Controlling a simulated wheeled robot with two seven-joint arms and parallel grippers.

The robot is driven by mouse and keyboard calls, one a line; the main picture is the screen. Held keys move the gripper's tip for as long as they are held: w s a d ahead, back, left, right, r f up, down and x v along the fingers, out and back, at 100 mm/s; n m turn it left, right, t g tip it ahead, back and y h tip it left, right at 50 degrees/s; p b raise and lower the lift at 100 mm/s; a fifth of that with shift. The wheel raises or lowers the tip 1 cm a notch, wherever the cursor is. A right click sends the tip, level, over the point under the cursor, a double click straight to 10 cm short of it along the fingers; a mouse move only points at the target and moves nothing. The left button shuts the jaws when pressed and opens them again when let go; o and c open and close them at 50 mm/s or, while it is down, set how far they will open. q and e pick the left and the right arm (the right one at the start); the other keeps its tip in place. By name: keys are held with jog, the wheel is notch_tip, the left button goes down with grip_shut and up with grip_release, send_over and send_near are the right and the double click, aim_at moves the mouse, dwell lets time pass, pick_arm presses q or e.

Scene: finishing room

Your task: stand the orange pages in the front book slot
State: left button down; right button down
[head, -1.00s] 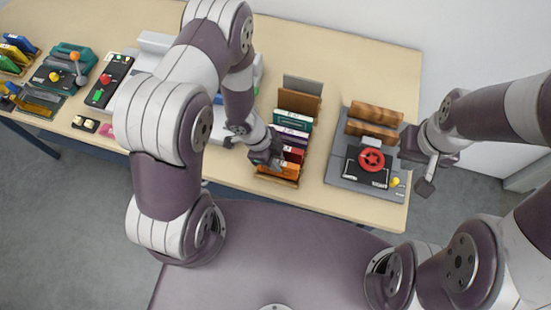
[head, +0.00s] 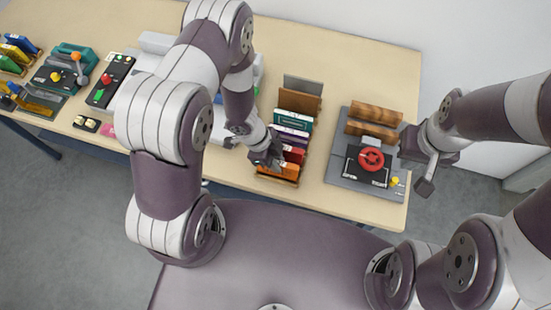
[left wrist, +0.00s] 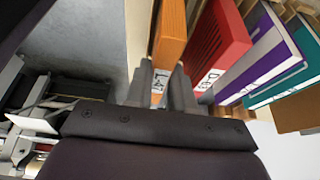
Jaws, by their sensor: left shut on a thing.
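The orange pages (head: 284,169) stand at the near end of the wooden book rack (head: 279,181), in front of the red book. They also show in the left wrist view (left wrist: 172,32), upright beside the red book. My left gripper (head: 272,163) is at their left edge. In the left wrist view its two fingers (left wrist: 165,82) are closed on the pages' spine, around a white label. The bottom of the pages is hidden, so I cannot tell how deep they sit. My right gripper (head: 425,177) hangs empty beside the grey fixture at the right; its finger gap is unclear.
Red (head: 293,154), purple (head: 290,132) and teal (head: 292,121) books stand behind the orange pages in the rack. A grey fixture (head: 337,172) with a red handwheel (head: 370,159) stands to the right. Bare table (head: 314,165) separates rack and fixture.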

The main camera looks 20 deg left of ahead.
dwell(0.4)
pick_arm(q)
jog(key=shift+f+b, duration=0.3)
jog(key=shift+f, duration=0.25)
jog(key=c, duration=1.2)
grip_release()
jog(key=shift+c, duration=0.2)
jog(key=p+v, duration=1.1)
jog(key=shift+r, duration=0.1)
